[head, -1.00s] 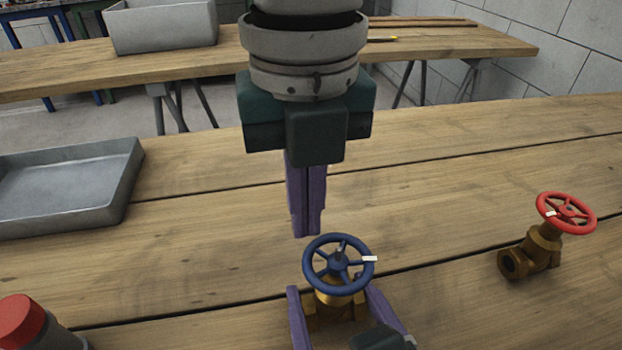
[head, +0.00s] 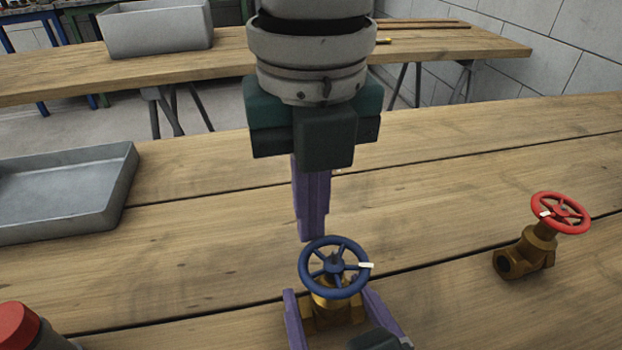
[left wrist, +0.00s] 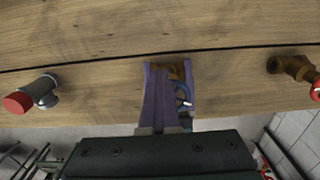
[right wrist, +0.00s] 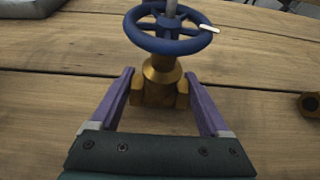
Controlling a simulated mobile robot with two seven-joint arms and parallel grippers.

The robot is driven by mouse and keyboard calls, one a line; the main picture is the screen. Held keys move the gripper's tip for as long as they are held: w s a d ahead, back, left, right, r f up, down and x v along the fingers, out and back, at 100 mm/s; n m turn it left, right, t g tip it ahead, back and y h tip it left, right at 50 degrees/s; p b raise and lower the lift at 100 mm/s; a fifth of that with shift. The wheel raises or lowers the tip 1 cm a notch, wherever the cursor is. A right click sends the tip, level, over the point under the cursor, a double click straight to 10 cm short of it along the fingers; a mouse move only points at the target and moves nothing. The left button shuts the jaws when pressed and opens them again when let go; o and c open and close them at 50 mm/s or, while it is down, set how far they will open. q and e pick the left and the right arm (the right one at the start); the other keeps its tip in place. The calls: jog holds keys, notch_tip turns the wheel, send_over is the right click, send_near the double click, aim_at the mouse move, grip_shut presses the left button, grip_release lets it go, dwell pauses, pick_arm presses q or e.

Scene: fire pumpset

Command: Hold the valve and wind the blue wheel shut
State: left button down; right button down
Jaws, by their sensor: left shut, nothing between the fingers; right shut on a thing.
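The blue wheel (head: 333,267) sits on top of a brass valve (head: 337,311), which stands upright on the wooden table. A white mark shows on the right of its rim. My right gripper (head: 327,303) is shut on the valve body, one purple finger on each side; this also shows in the right wrist view (right wrist: 160,92). My left gripper (head: 312,238) points down with its purple fingers together and empty. Its tips are at the far rim of the wheel; I cannot tell if they touch it. In the left wrist view its fingers partly hide the wheel (left wrist: 184,96).
A second brass valve (head: 524,258) with a red wheel (head: 560,213) stands at the right. A grey tray (head: 60,195) lies at the left, and a red-capped grey object (head: 30,330) is at the near left. Bare table lies between them. Another bench (head: 440,42) with a grey bin (head: 155,28) stands behind.

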pick_arm(q)
jog(key=shift+w+d, duration=0.2)
jog(key=shift+d, duration=1.3)
jog(key=shift+w, duration=0.1)
notch_tip(320, 180, up, 6)
jog(key=shift+w, duration=0.35)
jog(key=shift+a, duration=0.15)
